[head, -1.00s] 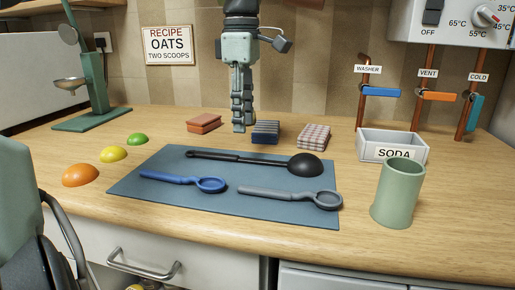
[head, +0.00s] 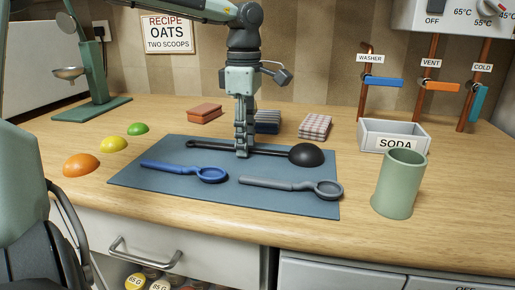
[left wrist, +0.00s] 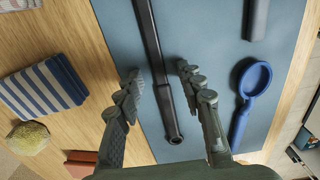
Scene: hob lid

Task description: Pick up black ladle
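The black ladle (head: 307,155) lies on a blue-grey mat (head: 190,197), its bowl domed up at the right and its long handle running left. My left gripper (head: 243,154) points down at the handle, hiding a short piece of it. In the left wrist view, the ladle's handle (left wrist: 150,45) runs between the two fingertips of my left gripper (left wrist: 160,76). The fingers are apart, with gaps visible on both sides of the handle. The ladle bowl is outside the left wrist view. My right gripper is in neither view.
A blue spoon (head: 180,170) and a grey spoon (head: 280,184) lie nearer the front on the mat. Behind it are a blue striped cloth (head: 267,126), a checked cloth (head: 315,126) and a rust-coloured block (head: 205,114). A green cup (head: 397,187) stands at right.

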